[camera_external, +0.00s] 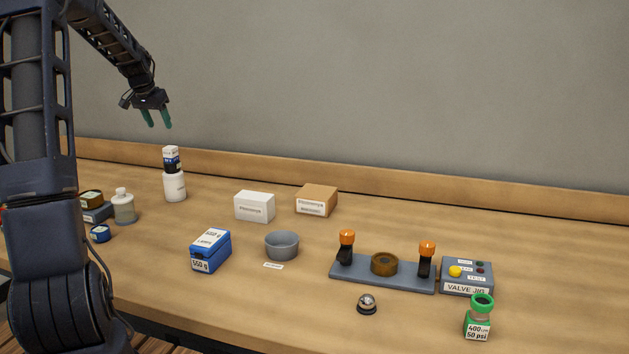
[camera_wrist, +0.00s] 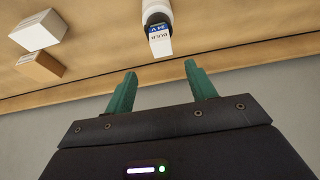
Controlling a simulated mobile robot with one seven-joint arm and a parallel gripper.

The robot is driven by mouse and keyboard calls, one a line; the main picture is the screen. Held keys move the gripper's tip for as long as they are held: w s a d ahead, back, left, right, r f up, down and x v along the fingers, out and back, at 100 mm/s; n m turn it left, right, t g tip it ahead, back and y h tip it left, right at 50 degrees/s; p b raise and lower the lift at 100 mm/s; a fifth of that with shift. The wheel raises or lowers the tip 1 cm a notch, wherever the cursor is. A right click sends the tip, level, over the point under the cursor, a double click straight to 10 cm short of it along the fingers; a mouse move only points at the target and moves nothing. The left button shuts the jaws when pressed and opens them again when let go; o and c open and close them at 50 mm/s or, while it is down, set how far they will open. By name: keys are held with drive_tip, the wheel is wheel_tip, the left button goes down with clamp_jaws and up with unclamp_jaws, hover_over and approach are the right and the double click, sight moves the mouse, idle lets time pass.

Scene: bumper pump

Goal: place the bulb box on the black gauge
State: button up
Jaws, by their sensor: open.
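The bulb box (camera_external: 171,152) is small and white with a blue band. It is at the top of a stack on a white bottle (camera_external: 174,187) at the back left of the table. A black part (camera_external: 172,166) shows just under the box's white top; I cannot tell whether it is the black gauge or part of the box. My gripper (camera_external: 157,124) is open and empty, above and slightly left of the stack. It also shows in the wrist view (camera_wrist: 160,72).
A clear bottle (camera_external: 124,208) and small tins stand at the left. A blue box (camera_external: 210,250), a grey bowl (camera_external: 282,245), a white box (camera_external: 254,206) and a brown box (camera_external: 317,200) are mid-table.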

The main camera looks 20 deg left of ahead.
drive_tip(key=s+d+r, duration=0.6)
drive_tip(key=s+d, duration=0.4)
drive_tip(key=d, duration=0.2)
drive_tip(key=s+d+r, duration=0.5)
drive_tip(key=s+d, duration=0.4)
drive_tip(key=d, duration=0.2)
drive_tip(key=s+d+f, duration=0.1)
drive_tip(key=s+d, duration=0.2)
drive_tip(key=s, duration=0.6)
drive_tip(key=s+d+f, duration=0.1)
drive_tip(key=s+d, duration=0.2)
drive_tip(key=s, duration=0.5)
drive_tip(key=s+d+f, duration=0.1)
drive_tip(key=s+d, duration=0.2)
drive_tip(key=s, duration=0.6)
drive_tip(key=shift+s+d+f, duration=0.3)
drive_tip(key=shift+d+f, duration=0.05)
